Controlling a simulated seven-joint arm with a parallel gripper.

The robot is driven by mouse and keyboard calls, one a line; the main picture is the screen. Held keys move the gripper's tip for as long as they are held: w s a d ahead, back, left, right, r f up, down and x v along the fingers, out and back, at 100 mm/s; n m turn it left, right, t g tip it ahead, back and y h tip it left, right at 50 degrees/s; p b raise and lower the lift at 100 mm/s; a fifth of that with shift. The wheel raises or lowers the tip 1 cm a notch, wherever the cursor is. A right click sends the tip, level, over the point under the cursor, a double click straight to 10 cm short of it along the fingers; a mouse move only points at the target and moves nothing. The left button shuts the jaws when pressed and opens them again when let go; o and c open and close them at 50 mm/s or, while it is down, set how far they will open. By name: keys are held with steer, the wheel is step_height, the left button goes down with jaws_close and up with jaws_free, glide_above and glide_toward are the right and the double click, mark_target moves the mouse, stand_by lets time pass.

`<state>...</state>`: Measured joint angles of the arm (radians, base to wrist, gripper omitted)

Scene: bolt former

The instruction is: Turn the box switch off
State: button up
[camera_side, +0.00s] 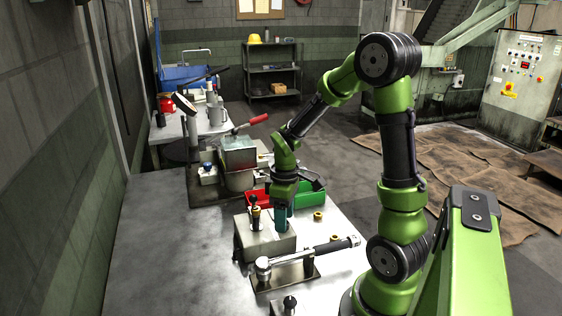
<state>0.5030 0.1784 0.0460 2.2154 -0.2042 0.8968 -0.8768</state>
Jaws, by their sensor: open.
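My green arm reaches down over the bench, and my gripper (282,218) points downward at the right part of a grey metal block (265,244). Its teal fingertips are at or just above the block's top; I cannot tell whether they touch it. The jaws are open, though the gap is hard to see from this side. A small pale box with a dark blue knob (207,169) stands farther back and left, beside the press-like machine, apart from my gripper. It may be the box switch; its on or off position is too small to tell.
A machine with a red-handled lever (240,152) stands behind the block. A red bin (259,199) and a green bin (310,194) lie beyond my gripper. A wrench-like tool (308,254) rests in front. The bench's left side (165,250) is clear.

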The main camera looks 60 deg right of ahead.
steer(key=shift+f, duration=0.55)
steer(key=c, duration=1.1)
steer(key=shift+o, duration=0.2)
steer(key=shift+m, duration=0.4)
steer(key=m, duration=0.3)
steer(key=shift+m, duration=0.3)
steer(key=m, duration=0.4)
steer(key=shift+a+m, duration=0.1)
steer(key=shift+m, duration=0.2)
